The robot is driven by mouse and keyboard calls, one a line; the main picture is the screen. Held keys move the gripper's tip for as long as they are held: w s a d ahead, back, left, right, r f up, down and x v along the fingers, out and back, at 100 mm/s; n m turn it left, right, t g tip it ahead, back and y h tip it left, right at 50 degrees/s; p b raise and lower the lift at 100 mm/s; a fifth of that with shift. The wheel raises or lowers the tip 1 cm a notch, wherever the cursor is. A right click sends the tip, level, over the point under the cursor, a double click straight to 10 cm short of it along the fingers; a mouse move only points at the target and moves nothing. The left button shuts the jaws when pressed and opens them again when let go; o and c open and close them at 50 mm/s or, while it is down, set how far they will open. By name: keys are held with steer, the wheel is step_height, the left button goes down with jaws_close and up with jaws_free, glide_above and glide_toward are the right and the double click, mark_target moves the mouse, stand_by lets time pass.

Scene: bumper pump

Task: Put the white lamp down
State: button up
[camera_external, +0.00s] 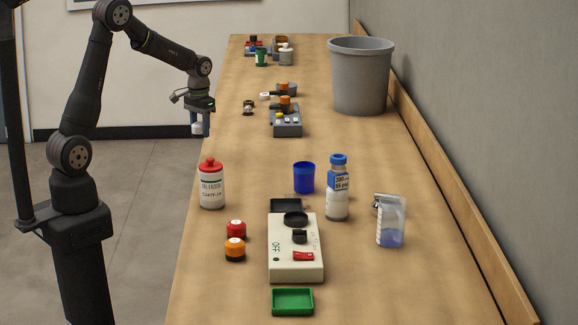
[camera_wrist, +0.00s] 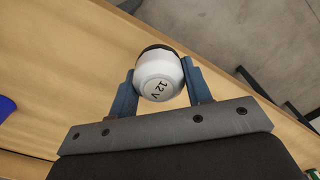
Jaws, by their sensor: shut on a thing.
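The lamp appears held above the table surface; the exact height is hard to tell.
A white-and-red bottle (camera_external: 211,186) stands near the left edge. A pale control box (camera_external: 296,262), blue cup (camera_external: 304,177), blue-capped bottle (camera_external: 337,190) and grey bin (camera_external: 361,77) are on the table (camera_external: 380,290). A grey device (camera_external: 286,122) stands right of my gripper. The table between them is bare.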

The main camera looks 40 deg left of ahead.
step_height(320, 180, up, 9)
steer(key=shift+r, duration=0.2)
steer(key=w+d+r+m, duration=0.1)
steer(key=d+m, duration=0.3)
steer(key=d, duration=1.2)
steer(key=w+d+m, duration=0.2)
steer(key=d+m, duration=0.2)
steer(key=d, duration=1.3)
steer(key=s+d+m, duration=0.3)
steer(key=s+d, duration=0.5)
steer(key=d, duration=0.3)
steer(key=s+d+f+m, duration=0.1)
steer(key=s+d+m, duration=0.3)
steer(key=s+d, duration=0.65)
steer(key=s+d+m, duration=0.3)
steer(key=s+d, duration=0.4)
steer(key=d, duration=0.6)
glide_above(337, 233)
steer(key=f, duration=1.1)
steer(key=shift+s+f, duration=0.3)
steer(key=shift+f, duration=0.05)
steer(key=shift+w+f, duration=0.3)
steer(key=shift+w, duration=0.1)
steer(key=shift+f, duration=1.9)
